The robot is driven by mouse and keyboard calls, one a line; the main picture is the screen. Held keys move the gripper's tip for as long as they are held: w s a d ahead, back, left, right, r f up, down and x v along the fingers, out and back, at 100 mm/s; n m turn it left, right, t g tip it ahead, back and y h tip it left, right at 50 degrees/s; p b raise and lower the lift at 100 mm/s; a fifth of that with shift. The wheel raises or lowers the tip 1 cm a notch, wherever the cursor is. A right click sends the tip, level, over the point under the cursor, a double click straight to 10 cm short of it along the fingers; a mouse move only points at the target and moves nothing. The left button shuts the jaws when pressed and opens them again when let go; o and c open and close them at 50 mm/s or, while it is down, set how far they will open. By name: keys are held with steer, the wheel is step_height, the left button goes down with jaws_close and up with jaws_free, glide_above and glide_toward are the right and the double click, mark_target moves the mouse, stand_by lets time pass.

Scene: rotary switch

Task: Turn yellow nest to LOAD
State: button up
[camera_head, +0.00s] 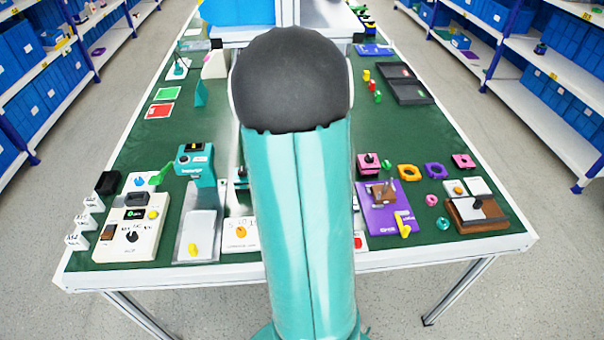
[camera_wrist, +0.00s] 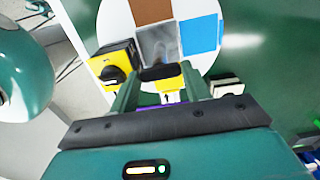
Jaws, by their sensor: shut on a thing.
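In the wrist view, a round white disc (camera_wrist: 186,20) carries brown, grey and blue square patches. A yellow piece (camera_wrist: 172,96) shows at its near edge, between my fingers, with a dark handle (camera_wrist: 160,72) above it. My gripper (camera_wrist: 158,78) is shut on this dark handle, one green finger at each side. The finger contact is partly hidden by the handle and fingers. I cannot read a LOAD mark. In the head view, my own arm hides the gripper and the disc.
A yellow box with a black knob (camera_wrist: 113,75) stands close left of my fingers. A small pale block (camera_wrist: 226,86) is close on the right. In the head view, devices line the green table (camera_head: 130,120), including a purple panel (camera_head: 375,222) and a white control box (camera_head: 150,235).

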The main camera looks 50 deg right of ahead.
steer(key=shift+r+m, duration=0.1)
steer(key=shift+m, duration=0.3)
stand_by(0.3)
steer(key=o, duration=1.4)
step_height(320, 180, up, 14)
steer(key=shift+f, duration=0.15)
